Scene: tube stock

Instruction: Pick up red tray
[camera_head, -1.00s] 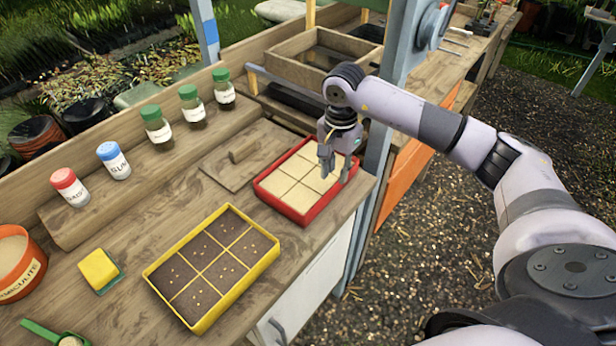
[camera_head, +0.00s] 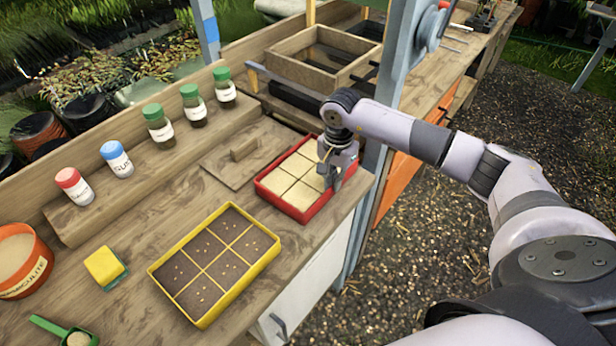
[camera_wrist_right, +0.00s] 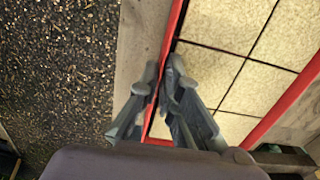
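The red tray (camera_head: 292,211) lies flat on the wooden bench near its front edge, with pale fill in a grid of compartments. My right gripper (camera_head: 334,183) is at the tray's right-hand wall, pointing down. In the right wrist view, the two fingertips (camera_wrist_right: 163,72) sit close together on either side of the tray's thin red wall (camera_wrist_right: 172,38), one inside over the pale fill and one outside. The fingers look shut on this wall. The hand hides part of the tray's right side in the head view. My left gripper is not in view.
A yellow tray (camera_head: 205,323) of dark soil lies to the left. A wooden board (camera_head: 218,165) with a handle lies behind the red tray. A grey-blue post (camera_head: 377,160) stands close at the right. Labelled jars (camera_head: 193,108) stand at the back.

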